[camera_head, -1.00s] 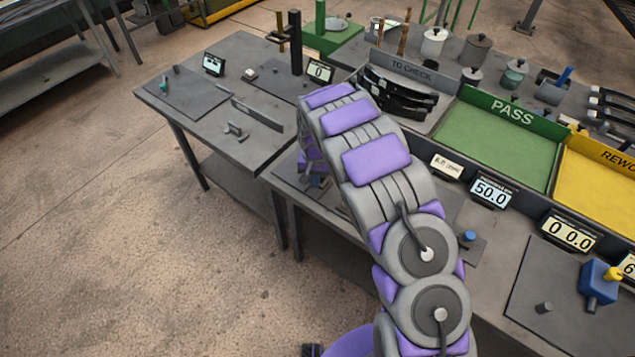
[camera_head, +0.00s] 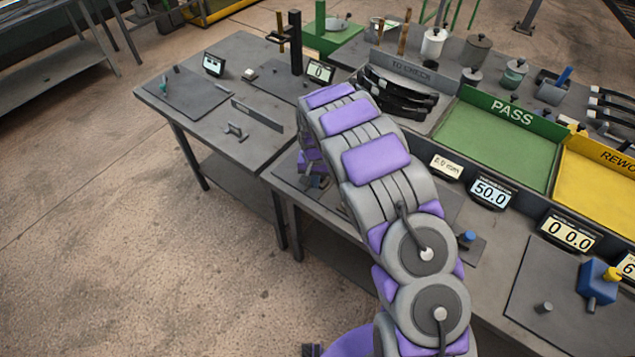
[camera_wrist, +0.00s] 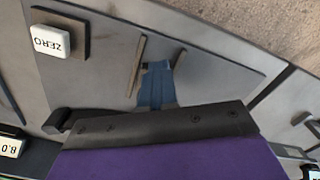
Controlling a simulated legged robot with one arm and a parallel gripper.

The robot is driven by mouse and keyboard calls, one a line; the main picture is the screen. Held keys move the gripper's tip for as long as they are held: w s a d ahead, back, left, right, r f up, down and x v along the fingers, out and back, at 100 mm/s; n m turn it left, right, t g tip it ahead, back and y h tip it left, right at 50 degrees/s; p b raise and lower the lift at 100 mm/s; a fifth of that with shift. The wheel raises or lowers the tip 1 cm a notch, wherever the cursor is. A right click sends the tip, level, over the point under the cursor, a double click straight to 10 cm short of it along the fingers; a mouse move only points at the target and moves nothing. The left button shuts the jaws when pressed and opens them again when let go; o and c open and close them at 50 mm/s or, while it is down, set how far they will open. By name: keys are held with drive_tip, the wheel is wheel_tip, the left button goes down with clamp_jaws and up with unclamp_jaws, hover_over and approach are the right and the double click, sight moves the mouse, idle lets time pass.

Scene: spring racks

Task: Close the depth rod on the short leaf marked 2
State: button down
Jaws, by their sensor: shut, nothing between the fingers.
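My gripper (camera_wrist: 155,122) shows in the wrist view as a dark screwed bar in front of a purple housing. Its fingertips are not clearly seen; it appears shut and empty. Just beyond it a blue piece (camera_wrist: 157,85) stands over a grey plate, beside a thin upright grey strip (camera_wrist: 137,66). I cannot tell whether the gripper touches the blue piece, or whether it is part of the depth rod. In the head view my arm hides most of this spot. Dark curved leaves (camera_head: 395,97) lie in the TO CHECK tray (camera_head: 412,72). No mark 2 is readable.
A white ZERO button (camera_wrist: 51,42) sits left in the wrist view. The green PASS tray (camera_head: 500,140) and yellow REWORK tray (camera_head: 600,185) stand at the right. A display reading 50.0 (camera_head: 490,193) is at the bench front. A side bench (camera_head: 215,95) holds small tools.

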drive_tip(key=shift+w+r, duration=0.1)
drive_tip(key=shift+r, duration=0.05)
wheel_tip(320, 180, up, 7)
drive_tip(key=p, duration=0.2)
idle(1.0)
idle(0.4)
drive_tip(key=s+d+r, duration=1.1)
drive_tip(key=s+r, duration=0.5)
drive_tip(key=s+d+r+g+b, duration=0.1)
drive_tip(key=s, duration=1.2)
drive_tip(key=s+d+r+n, duration=0.1)
drive_tip(key=s+r, duration=0.1)
drive_tip(key=s, duration=1.2)
drive_tip(key=shift+s+d+r+n+g+b, duration=0.3)
drive_tip(key=shift+d+g+b, duration=0.05)
drive_tip(key=shift+g+b, duration=0.05)
